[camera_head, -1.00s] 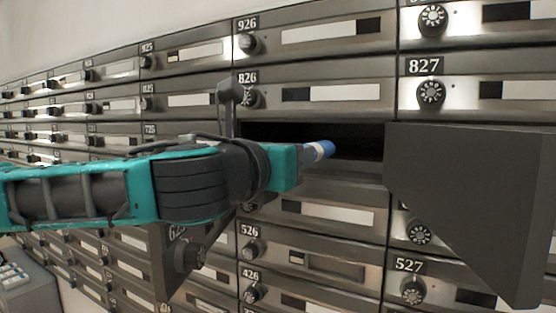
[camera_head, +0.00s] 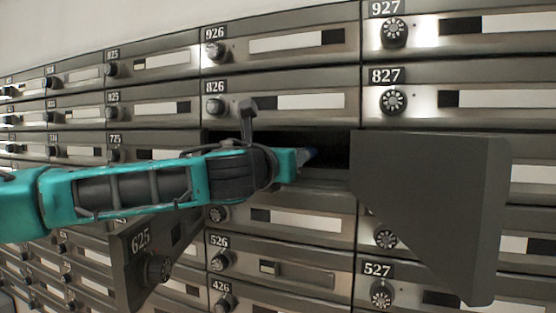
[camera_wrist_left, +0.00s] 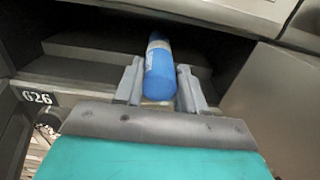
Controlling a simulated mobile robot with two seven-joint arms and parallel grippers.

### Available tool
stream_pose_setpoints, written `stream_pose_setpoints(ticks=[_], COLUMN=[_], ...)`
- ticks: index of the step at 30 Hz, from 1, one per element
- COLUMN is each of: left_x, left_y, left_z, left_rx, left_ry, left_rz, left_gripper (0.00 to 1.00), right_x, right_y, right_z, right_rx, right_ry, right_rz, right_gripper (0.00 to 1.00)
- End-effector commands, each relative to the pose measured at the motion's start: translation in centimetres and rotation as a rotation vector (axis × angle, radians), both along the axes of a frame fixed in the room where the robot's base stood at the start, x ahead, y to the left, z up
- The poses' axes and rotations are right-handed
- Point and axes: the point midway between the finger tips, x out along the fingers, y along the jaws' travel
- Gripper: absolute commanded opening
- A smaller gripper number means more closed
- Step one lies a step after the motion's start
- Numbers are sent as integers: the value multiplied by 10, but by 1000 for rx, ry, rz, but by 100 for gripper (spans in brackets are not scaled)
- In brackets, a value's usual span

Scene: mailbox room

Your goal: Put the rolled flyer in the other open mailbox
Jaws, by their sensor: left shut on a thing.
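The rolled flyer (camera_head: 312,153) is a blue roll at the mouth of an open mailbox (camera_head: 335,150) below 826; most of it is hidden in the head view. In the left wrist view the flyer (camera_wrist_left: 160,72) stands between the fingers of my left gripper (camera_wrist_left: 159,80), pointing into the dark compartment. My left gripper (camera_head: 302,157) is shut on it at the opening. The open mailbox's door (camera_head: 430,200) hangs out to the right. Another open door, marked 625 (camera_head: 150,262), is at lower left; its compartment is hidden. My right gripper is not in view.
Shut mailboxes surround the opening, including 826 (camera_head: 275,108), 827 (camera_head: 400,92) and 526 (camera_head: 280,268). The label 626 (camera_wrist_left: 37,98) shows just below the compartment in the left wrist view. The two open doors jut out on either side of my arm.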

Motion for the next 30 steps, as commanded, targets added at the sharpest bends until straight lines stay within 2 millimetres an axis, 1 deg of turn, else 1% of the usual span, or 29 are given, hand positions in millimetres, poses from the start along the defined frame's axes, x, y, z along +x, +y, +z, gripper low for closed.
stream_pose_setpoints(ticks=[3,14,16,22,30], left_x=[14,53,59,69,71], left_y=[-5,-18,-20,-23,-23], left_z=[-1,-3,-2,-6,-8], left_rx=[1,1,0,0,1], left_ry=[0,-1,1,0,0], left_rz=[1,1,0,0,0], left_gripper=[10,10,10,10,10], right_x=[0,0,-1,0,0], right_y=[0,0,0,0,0], right_z=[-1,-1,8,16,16], right_rx=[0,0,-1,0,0], right_ry=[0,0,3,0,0], right_rz=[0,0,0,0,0], right_gripper=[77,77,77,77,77])
